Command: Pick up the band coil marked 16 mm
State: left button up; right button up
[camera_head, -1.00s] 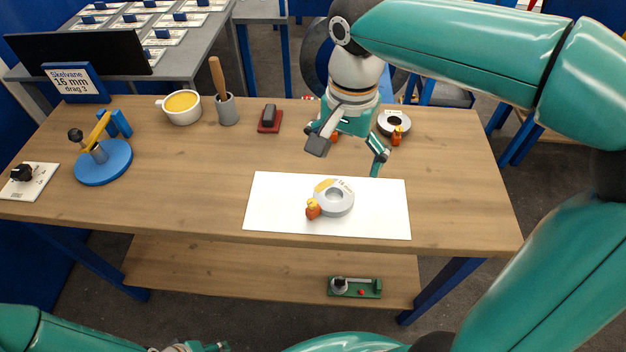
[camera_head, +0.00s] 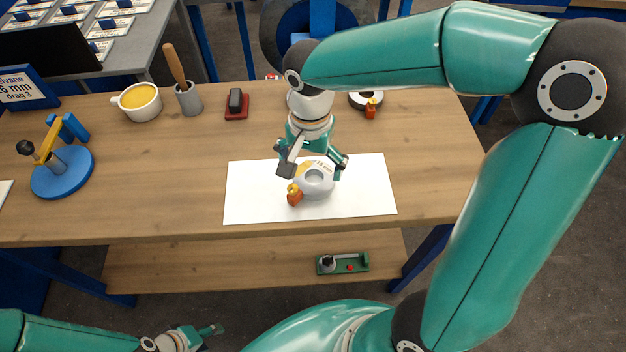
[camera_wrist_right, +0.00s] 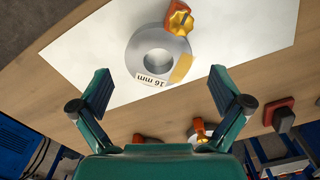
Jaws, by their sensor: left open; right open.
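The band coil marked 16 mm (camera_head: 318,191) is a grey ring with a yellow patch and an orange-and-yellow clip, lying on a white sheet (camera_head: 370,190). Its label reads 16 mm in the right wrist view (camera_wrist_right: 137,52). My right gripper (camera_head: 313,168) is open above the coil, its fingers on either side of the coil's far part; in the wrist view the open fingers (camera_wrist_right: 162,90) are wider apart than the coil, with nothing between them touching. My left gripper (camera_head: 200,337) is open, low at the bottom left, away from the table.
Another grey coil (camera_head: 358,101) with an orange clip lies at the table's back. A red-based black block (camera_head: 236,105), a grey pot with a wooden handle (camera_head: 188,100), a yellow-filled cup (camera_head: 139,101) and a blue round stand (camera_head: 62,180) stand to the left.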

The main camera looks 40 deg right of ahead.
aim_at(313, 178)
jog(key=shift+d+f, duration=0.15)
jog(key=shift+f, duration=1.15)
jog(key=shift+d+f, duration=0.1)
jog(key=shift+f, duration=1.2)
jog(key=c, duration=1.2)
jog(key=shift+c, duration=0.8)
jog(key=shift+r, duration=0.15)
